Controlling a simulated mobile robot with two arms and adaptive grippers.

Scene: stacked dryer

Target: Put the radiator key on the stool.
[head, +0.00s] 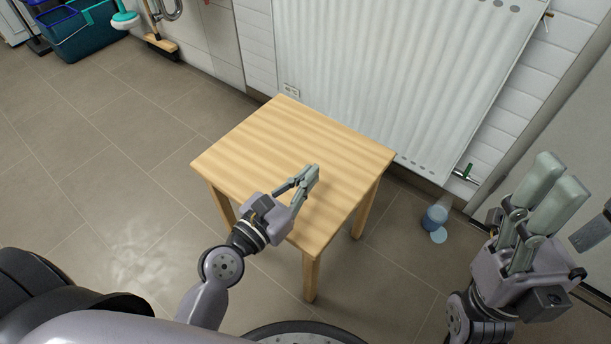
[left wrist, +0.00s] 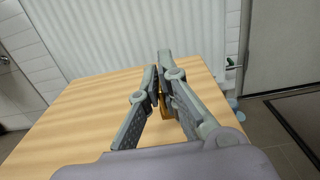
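The stool (head: 285,150) has a square light-wood top and stands in front of the radiator; its top also fills much of the left wrist view (left wrist: 75,120). My left gripper (head: 311,171) is over the stool top. In the left wrist view, its fingers (left wrist: 160,75) come together at the tips around a small brass-coloured piece, which looks like the radiator key (left wrist: 168,106). Most of the key is hidden by the fingers. I cannot tell whether it touches the wood. My right gripper (head: 561,180) is off to the right, away from the stool, and its opening is unclear.
A white radiator (head: 400,70) is on the wall behind the stool, with a green-handled valve (head: 463,172) low on its right. A blue cup (head: 435,217) stands on the floor below. A teal bucket (head: 85,38) and a broom (head: 160,42) are at the upper left. The stool top looks otherwise clear.

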